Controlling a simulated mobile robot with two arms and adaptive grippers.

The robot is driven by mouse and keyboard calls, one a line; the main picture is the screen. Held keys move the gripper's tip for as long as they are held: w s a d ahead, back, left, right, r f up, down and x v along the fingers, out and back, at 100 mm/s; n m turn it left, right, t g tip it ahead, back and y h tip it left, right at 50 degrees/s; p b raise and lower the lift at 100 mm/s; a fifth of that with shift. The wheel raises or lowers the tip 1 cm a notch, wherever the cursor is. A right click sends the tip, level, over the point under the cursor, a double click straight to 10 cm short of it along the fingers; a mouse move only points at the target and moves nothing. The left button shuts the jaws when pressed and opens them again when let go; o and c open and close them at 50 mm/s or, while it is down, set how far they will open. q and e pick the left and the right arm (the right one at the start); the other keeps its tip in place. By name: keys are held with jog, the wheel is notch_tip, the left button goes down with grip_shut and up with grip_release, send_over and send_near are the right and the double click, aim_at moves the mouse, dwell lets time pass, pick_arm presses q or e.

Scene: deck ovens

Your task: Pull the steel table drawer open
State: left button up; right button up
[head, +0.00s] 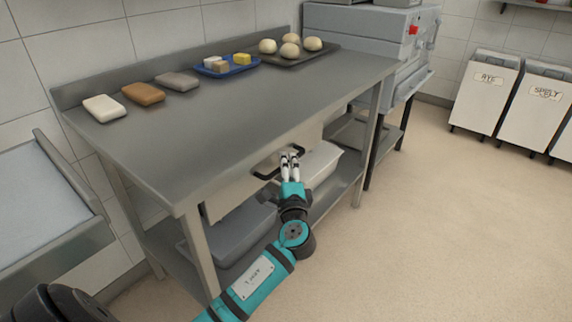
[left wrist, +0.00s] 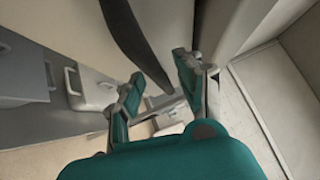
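The steel table (head: 225,105) has a drawer front (head: 232,194) below its top, close in under the front edge. The drawer's dark bar handle (head: 266,176) shows beside my left gripper (head: 290,156), which covers part of it. In the left wrist view the handle (left wrist: 134,36) runs down between the two fingers of my left gripper (left wrist: 157,78). The fingers are apart, with small gaps beside the bar, and I see no firm grip. My right gripper is not in view.
Bins (head: 232,232) stand on the shelf below the drawer. Dough balls on a dark tray (head: 292,58), a blue tray (head: 212,72) and several blocks lie on the table top. The floor (head: 430,220) to the right is clear. White bins (head: 484,95) stand at the wall.

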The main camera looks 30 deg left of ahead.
pick_arm(q)
jog(key=shift+w+a, duration=0.35)
jog(key=shift+w, duration=0.05)
grip_shut()
